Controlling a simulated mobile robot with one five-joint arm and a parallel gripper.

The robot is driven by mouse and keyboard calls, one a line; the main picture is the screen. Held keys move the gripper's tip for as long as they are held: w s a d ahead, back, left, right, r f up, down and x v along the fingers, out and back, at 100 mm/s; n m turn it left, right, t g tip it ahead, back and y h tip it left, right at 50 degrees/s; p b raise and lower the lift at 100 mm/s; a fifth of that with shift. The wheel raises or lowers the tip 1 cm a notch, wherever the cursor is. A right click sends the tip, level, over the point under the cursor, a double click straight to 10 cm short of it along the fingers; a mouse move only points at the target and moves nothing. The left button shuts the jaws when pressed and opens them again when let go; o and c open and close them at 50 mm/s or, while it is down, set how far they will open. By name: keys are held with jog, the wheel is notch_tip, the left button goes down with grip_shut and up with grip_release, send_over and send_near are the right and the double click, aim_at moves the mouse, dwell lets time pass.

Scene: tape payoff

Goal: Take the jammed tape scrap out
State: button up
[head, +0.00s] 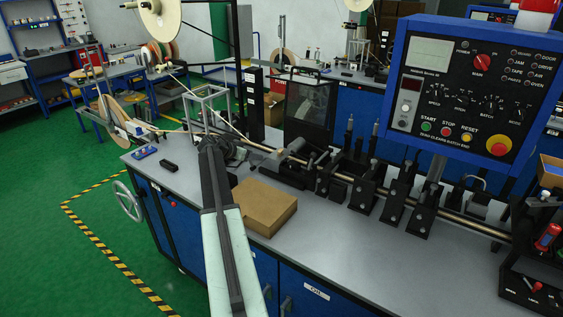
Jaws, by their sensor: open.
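My arm reaches up from the bottom of the head view to the left end of the machine bench. My gripper (232,150) is at its far end, small and dark against dark machine parts, beside the clear-sided frame. It is open, and I see nothing held in it. A tape scrap cannot be made out; it may be hidden behind my arm or be too small to see. The tape reel (122,112) stands at the bench's left end, with a thin tape line leading toward the frame (207,104).
A cardboard box (264,207) sits on the bench (340,245) close to the right of my arm. A row of black machine blocks (366,188) along a rod fills the bench's right. The control panel (470,88) overhangs the right.

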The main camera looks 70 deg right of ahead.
jog(key=m+g, duration=0.1)
jog(key=m, duration=0.1)
send_near(280, 150)
jog(key=d+f, duration=0.2)
jog(key=shift+s+d+f+b, duration=0.6)
jog(key=shift+s+d+b, duration=0.2)
jog(key=shift+s+d, duration=0.1)
jog(key=b+x, duration=0.1)
jog(key=x, duration=0.1)
jog(key=b+x, duration=0.1)
jog(key=x, duration=0.2)
jog(key=shift+d+r, duration=0.15)
jog(key=shift+d, duration=0.1)
jog(key=shift+s+r, duration=0.1)
grip_shut()
